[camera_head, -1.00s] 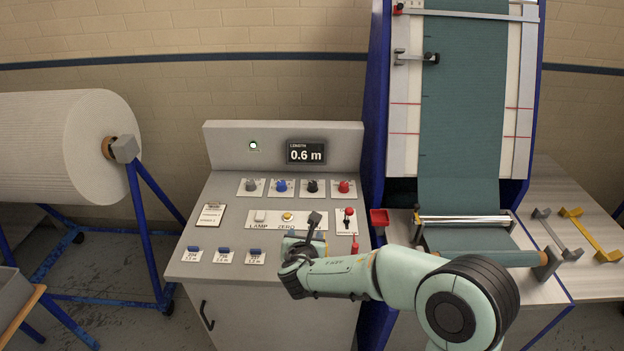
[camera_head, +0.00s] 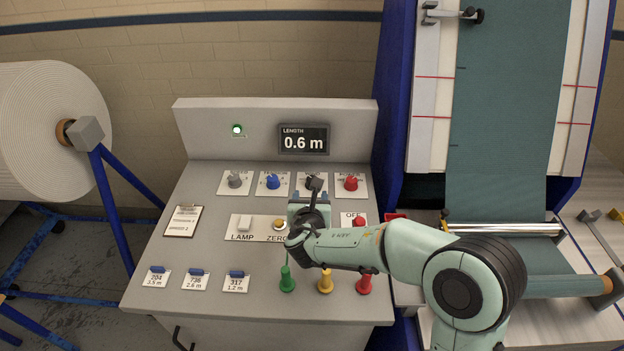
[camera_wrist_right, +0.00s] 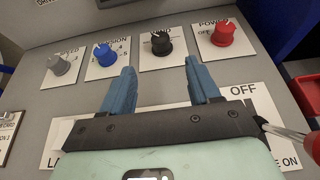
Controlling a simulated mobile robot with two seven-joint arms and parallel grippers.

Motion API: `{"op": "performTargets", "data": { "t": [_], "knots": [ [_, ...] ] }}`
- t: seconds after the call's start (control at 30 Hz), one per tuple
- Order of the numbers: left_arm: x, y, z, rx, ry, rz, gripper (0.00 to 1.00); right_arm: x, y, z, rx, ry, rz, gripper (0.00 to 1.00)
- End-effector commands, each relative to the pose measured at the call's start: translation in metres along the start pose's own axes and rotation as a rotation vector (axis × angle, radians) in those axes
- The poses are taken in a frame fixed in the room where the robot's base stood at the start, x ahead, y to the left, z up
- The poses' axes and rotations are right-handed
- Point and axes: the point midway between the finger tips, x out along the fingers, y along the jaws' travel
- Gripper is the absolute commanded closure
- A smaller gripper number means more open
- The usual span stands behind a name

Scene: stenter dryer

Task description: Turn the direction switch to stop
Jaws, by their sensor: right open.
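A row of knobs sits on the sloping panel: grey (camera_head: 235,179), blue (camera_head: 272,181), black and red (camera_head: 351,183). The black knob (camera_wrist_right: 161,43) is third from the left. Its label is too hard to read, so I cannot confirm it is the direction switch. My right gripper (camera_wrist_right: 160,66) is open and empty. Its blue fingers point at the black knob from just below, one on either side, apart from it. The right gripper (camera_head: 311,206) also shows in the head view. My left gripper is not in view.
A lamp/zero plate (camera_head: 255,229) and an OFF switch lie below the knobs. Green (camera_head: 287,280), yellow (camera_head: 325,281) and red (camera_head: 364,283) handles stand near the front edge. A display (camera_head: 303,140) reads 0.6 m. A fabric roll (camera_head: 40,115) stands left.

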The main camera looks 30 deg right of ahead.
Motion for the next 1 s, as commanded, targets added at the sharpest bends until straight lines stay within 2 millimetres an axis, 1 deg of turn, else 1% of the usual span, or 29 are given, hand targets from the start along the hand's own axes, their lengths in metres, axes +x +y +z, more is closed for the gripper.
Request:
{"op": "performTargets", "data": {
  "t": [0.3,0.5,0.6,0.7,1.0],
  "knots": [
    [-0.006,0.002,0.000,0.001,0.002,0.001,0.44,0.067,-0.001,-0.001,0.000,0.003,-0.003,0.39],
    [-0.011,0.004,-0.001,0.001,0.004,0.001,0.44,0.101,-0.001,0.000,0.001,0.002,-0.003,0.39],
    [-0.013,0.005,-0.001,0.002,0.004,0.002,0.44,0.111,0.000,0.000,0.000,0.002,-0.001,0.39],
    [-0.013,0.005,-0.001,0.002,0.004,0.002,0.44,0.117,-0.001,0.000,0.001,0.001,-0.001,0.39],
    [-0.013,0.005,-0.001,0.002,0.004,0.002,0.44,0.119,-0.001,-0.001,0.000,0.001,-0.001,0.39]
  ]
}}
